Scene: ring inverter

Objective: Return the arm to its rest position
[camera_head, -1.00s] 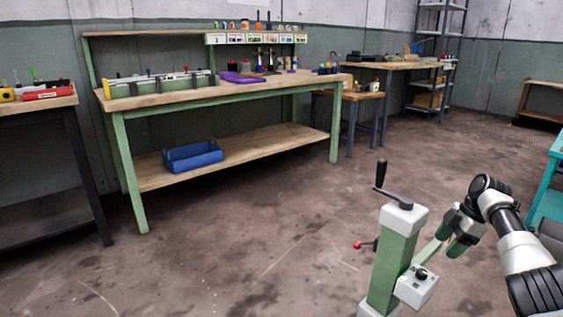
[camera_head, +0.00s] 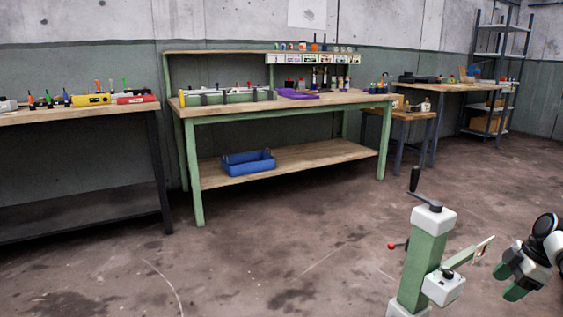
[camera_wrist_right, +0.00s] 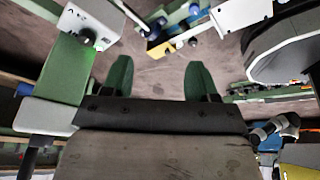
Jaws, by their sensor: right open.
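My right gripper (camera_head: 508,281) is at the lower right of the head view, its two green fingers apart with nothing between them. In the right wrist view the gripper (camera_wrist_right: 158,78) also shows open and empty. The ring inverter, a green post (camera_head: 424,264) with a white top, black crank handle and white box, stands just left of the gripper. A thin bar reaches from it towards the gripper, with a gap between them. A green and white part (camera_wrist_right: 65,72), seemingly of this device, fills the left of the wrist view. My left gripper is not in view.
A green-legged workbench (camera_head: 290,108) stands at the back with a blue bin (camera_head: 248,162) on its lower shelf. A dark-legged bench (camera_head: 75,112) is at the left. A wooden table (camera_head: 460,88) and metal shelving (camera_head: 500,55) are at the back right. The middle floor is clear.

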